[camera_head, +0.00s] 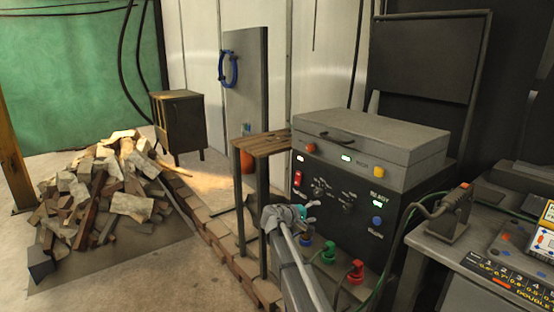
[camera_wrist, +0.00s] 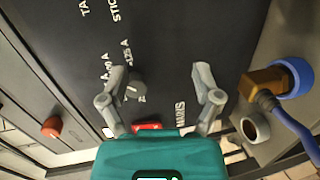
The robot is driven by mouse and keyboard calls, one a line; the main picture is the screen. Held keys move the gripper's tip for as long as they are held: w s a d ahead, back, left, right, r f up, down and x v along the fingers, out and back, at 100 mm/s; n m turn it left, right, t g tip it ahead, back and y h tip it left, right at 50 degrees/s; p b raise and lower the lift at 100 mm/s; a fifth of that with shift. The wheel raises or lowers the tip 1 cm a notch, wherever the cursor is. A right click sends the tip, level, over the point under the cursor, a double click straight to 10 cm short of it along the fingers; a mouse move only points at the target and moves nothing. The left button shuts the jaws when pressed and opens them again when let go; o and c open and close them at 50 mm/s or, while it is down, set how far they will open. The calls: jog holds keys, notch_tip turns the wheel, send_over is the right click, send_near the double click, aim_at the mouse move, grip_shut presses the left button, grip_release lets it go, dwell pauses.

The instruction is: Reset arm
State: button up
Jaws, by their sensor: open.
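My arm (camera_head: 290,262) reaches up from the bottom of the head view. My gripper (camera_head: 311,212) is in front of the black machine (camera_head: 335,212). In the wrist view my gripper (camera_wrist: 158,84) has its two grey fingers spread wide with nothing between them. Behind the fingers is the machine's dark panel with white lettering. A dark knob (camera_wrist: 135,89) shows beside the left finger, and a red switch (camera_wrist: 147,127) shows just above my teal gripper body. How far the fingertips are from the panel is hard to tell.
A blue socket (camera_wrist: 296,78) holds a brown plug with a blue cable; an open socket (camera_wrist: 255,127) is below it. Green (camera_head: 328,254) and red (camera_head: 356,272) plugs stick out low on the machine. A wooden side table (camera_head: 262,143) and woodpile (camera_head: 98,185) stand left.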

jog(key=s+d+f+m+g+y, duration=0.25)
jog(key=s+f, duration=0.25)
jog(key=s, duration=0.4)
jog(key=s+d+f+m+g+y, duration=0.1)
jog(key=s+d+f+g+y, duration=0.3)
jog(key=s, duration=0.5)
jog(key=s+a+f+m+g+y, duration=0.1)
jog(key=s+a+f+y, duration=0.2)
jog(key=s, duration=0.6)
jog(key=s+a+f+m+g+y, duration=0.15)
jog(key=s+y, duration=0.25)
jog(key=s, duration=0.6)
notch_tip(320, 180, up, 30)
jog(key=p, duration=3.2)
jog(key=shift+a+r+t, duration=0.15)
jog(key=shift+r+t, duration=0.1)
jog(key=shift+t, duration=0.15)
